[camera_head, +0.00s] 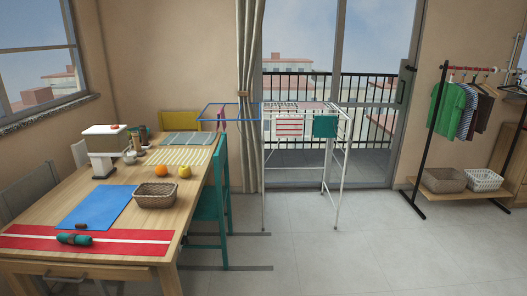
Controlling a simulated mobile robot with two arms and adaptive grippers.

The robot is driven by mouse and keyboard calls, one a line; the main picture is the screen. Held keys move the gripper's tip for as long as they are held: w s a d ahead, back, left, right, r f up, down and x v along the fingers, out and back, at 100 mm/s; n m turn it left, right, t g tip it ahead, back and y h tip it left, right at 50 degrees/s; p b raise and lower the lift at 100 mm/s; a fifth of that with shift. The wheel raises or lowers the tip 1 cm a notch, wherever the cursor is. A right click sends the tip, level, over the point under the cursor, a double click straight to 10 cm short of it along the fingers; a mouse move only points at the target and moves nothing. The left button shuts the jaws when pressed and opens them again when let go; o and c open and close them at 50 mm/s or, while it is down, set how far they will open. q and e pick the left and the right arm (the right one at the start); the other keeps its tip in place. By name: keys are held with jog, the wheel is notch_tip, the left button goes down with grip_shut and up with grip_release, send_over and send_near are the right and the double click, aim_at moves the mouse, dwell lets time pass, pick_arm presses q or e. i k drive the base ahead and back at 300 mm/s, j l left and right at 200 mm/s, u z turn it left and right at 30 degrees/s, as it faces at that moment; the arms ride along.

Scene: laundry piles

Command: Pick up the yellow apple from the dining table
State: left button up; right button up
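The yellow apple (184,171) sits on the dining table (112,200), right of the middle. An orange fruit (161,171) lies just to its left, and a brown wicker basket (155,195) stands in front of both on the table. The apple is in plain sight, with nothing on top of it. Neither of my grippers shows in the head view, so I cannot see their state.
A teal chair (211,205) stands at the table's right side. A white drying rack (300,130) with cloths stands by the glass door. A clothes rail (436,130) with baskets is at the right. The floor between (370,245) is clear.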

aim_at(184, 170)
jog(key=i+u, duration=0.3)
jog(key=i+l+u, duration=0.3)
jog(key=i, duration=0.15)
jog(key=i+l+u, duration=0.15)
jog(key=i+u, duration=0.15)
jog(key=i, duration=0.05)
